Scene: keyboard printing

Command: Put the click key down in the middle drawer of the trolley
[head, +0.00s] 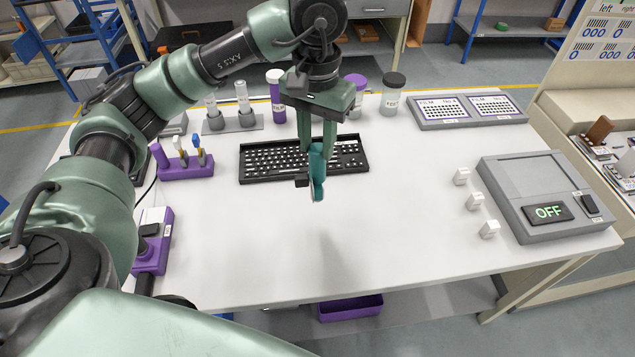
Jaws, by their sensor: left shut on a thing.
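My left gripper (316,150) is over the middle of the white table, in front of the black keyboard (262,163), with its fingers pointing down. My right gripper is not in view. I cannot make out the trolley's middle drawer; a grey cabinet front (378,8) with a drawer edge shows at the top.
Purple-lidded jars stand behind the keyboard. A purple pen holder (186,168) stands left. A grey device reading OFF (516,232) stands right, beside several small white blocks (473,201). A purple bin (350,309) is below the table. The table's front middle is clear.

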